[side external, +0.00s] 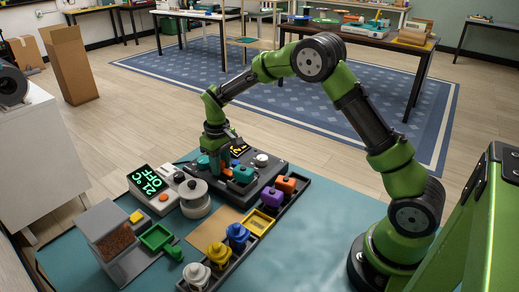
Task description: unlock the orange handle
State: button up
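My gripper (215,170) points down over the left part of a dark machine base (262,183). A small orange part (203,162) shows beside the fingers; it may be the orange handle, but the fingers partly cover it. I cannot tell whether the gripper touches it or is shut on it. The base also carries a teal block (243,175), a white knob (262,160) and a small display with yellow figures (239,150). No lock or latch can be made out at this size.
A dark tray at the front right holds an orange piece (286,184), a purple piece (273,197), and blue, yellow and white pieces. A green-lit display box (148,185), a round white pot (195,206) and a grey hopper (110,231) stand left. The teal mat (320,235) is clear right.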

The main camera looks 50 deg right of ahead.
aim_at(223, 163)
jog(key=shift+o, duration=0.3)
jog(key=shift+r, duration=3.55)
jog(key=shift+f, duration=0.1)
jog(key=shift+s+a+f+m, duration=0.1)
jog(key=shift+s+f+m, duration=0.2)
jog(key=shift+s+f, duration=0.25)
jog(key=shift+s+a+r+m, duration=0.15)
jog(key=shift+s+r, duration=0.1)
jog(key=shift+s, duration=0.15)
jog(key=shift+s+a+r+m, duration=0.1)
jog(key=shift+s+r+m, duration=0.1)
jog(key=shift+s, duration=0.2)
jog(key=s+a+r+m+t, duration=0.1)
jog(key=s+r+t, duration=0.1)
jog(key=s+r, duration=0.2)
jog(key=s+a+r+t+y, duration=0.1)
jog(key=s+r, duration=0.3)
jog(key=s, duration=0.7)
jog(key=s+a+r+m+t+y, duration=0.1)
jog(key=s+r+t, duration=0.3)
jog(key=s, duration=0.4)
jog(key=shift+s+a+r+m, duration=0.15)
jog(key=shift+a+r+m, duration=0.2)
jog(key=shift+r, duration=0.25)
